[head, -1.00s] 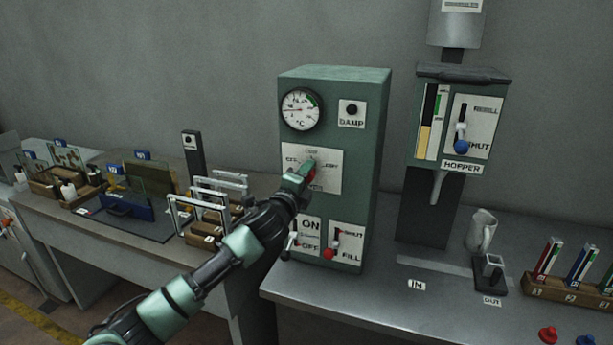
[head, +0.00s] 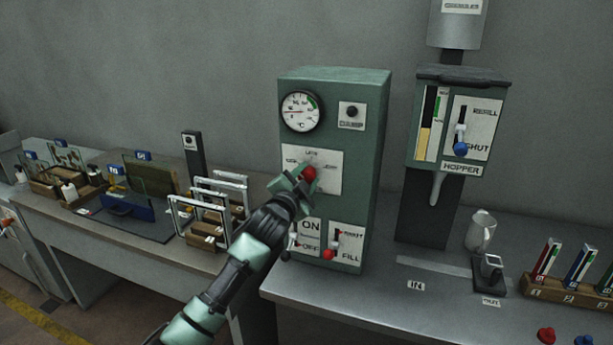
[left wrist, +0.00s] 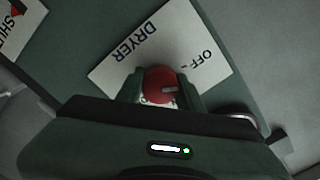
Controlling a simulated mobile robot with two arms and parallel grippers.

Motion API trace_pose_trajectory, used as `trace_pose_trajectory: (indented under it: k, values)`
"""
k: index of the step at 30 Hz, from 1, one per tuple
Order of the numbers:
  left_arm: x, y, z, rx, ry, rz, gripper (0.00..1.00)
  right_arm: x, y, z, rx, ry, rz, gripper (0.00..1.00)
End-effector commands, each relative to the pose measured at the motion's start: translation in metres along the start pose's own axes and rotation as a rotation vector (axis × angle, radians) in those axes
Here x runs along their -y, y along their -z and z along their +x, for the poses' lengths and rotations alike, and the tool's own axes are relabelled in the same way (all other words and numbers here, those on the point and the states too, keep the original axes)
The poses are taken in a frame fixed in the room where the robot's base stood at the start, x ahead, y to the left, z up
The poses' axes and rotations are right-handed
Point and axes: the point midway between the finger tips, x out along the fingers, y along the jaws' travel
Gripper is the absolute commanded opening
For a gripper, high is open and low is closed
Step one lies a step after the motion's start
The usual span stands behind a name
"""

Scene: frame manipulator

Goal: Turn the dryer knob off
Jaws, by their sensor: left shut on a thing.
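The dryer knob (head: 309,174) is red and sits on a white label plate (head: 329,176) on the front of the green dryer cabinet (head: 362,205). My left gripper (head: 302,178) is at the knob. In the left wrist view its fingers (left wrist: 162,92) stand on both sides of the knob, shut on it. My right gripper is not in view.
A dial gauge (head: 301,111) and a DAMP button (head: 351,113) are above the knob. An ON/OFF lever and a FILL lever (head: 331,250) are below. The hopper (head: 460,115) stands to the right. Wire-handled racks (head: 205,220) stand to the left.

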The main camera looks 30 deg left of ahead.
Motion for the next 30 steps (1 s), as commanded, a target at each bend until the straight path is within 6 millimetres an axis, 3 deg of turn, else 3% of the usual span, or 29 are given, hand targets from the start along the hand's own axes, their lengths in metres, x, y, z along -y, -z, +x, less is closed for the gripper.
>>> trace_pose_trajectory:
  k: [12,30]
  values:
    - [-0.0024,-0.0018,-0.0001,0.004,-0.004,-0.214,0.0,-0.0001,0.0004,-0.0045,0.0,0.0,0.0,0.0]
    - [-0.0033,-0.0023,-0.0001,0.005,-0.005,-0.255,0.0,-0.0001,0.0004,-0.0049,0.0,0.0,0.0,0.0]
